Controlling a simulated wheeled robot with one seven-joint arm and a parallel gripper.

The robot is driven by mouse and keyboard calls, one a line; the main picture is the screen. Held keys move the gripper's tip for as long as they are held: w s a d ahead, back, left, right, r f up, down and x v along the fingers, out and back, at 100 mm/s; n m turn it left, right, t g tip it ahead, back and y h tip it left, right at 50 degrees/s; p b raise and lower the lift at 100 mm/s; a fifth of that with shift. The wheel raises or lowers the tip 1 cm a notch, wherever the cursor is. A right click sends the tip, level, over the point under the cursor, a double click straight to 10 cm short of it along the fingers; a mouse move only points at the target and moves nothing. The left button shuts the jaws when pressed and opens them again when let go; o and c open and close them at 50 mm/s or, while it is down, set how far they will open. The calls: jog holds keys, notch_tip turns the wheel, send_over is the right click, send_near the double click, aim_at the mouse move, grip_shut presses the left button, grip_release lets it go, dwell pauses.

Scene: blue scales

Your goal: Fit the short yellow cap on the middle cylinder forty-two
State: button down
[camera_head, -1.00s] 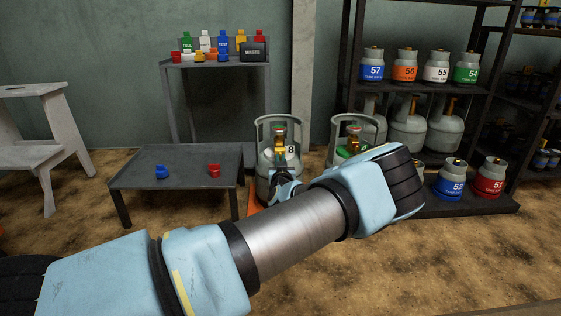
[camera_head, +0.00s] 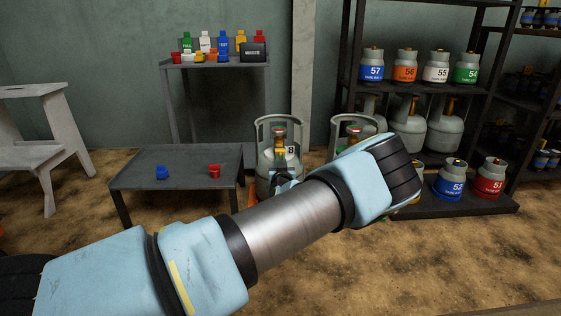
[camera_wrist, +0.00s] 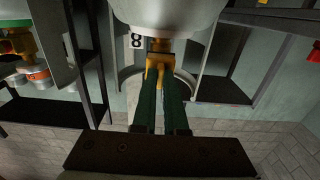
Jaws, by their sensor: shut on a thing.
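A grey gas cylinder (camera_head: 267,178) with a collar and a tag reading 8 stands behind my arm in the head view. In the wrist view its body (camera_wrist: 165,15) fills the top, with its yellow valve area and collar below. My gripper (camera_wrist: 158,88) is shut on a yellow piece (camera_wrist: 154,68), apparently the short cap, right in front of the valve; whether it touches the valve I cannot tell. A second collared cylinder (camera_head: 345,128) stands to the right, partly hidden by my arm. I see no forty-two on either cylinder.
A low table (camera_head: 190,178) holds a blue cap (camera_head: 162,173) and a red cap (camera_head: 214,170). A back stand (camera_head: 218,68) carries several coloured caps and a WASTE box (camera_head: 254,51). A shelf rack (camera_head: 425,84) with numbered cylinders is at right. The front floor is clear.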

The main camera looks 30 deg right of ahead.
jog(key=shift+b+x, duration=0.55)
jog(key=shift+x, duration=1.15)
jog(key=c, duration=0.9)
grip_release()
